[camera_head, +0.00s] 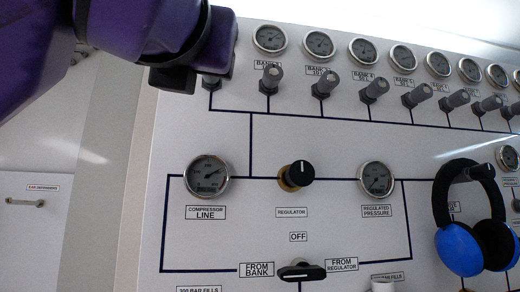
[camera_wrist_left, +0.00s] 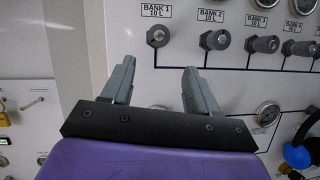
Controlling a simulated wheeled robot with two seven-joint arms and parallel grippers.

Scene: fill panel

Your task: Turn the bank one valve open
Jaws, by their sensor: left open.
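The bank one valve (camera_wrist_left: 157,37) is a grey knob under the "BANK 1 10 L" label on the white panel, at the top middle of the left wrist view. My left gripper (camera_wrist_left: 159,68) is open and empty, its two grey fingers pointing toward the panel. In that picture the fingertips lie just below the valve, one to each side, with the knob outside the jaws. In the head view my purple left arm and dark gripper (camera_head: 205,50) come in from the upper left and hide most of this valve. The right gripper is not in view.
The bank two valve (camera_wrist_left: 216,40) stands close to the right, with several similar valves beyond. Round gauges sit above them. Lower are the regulator knob (camera_head: 297,175), the black selector handle (camera_head: 301,272) and blue headphones (camera_head: 461,250) hanging at the right.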

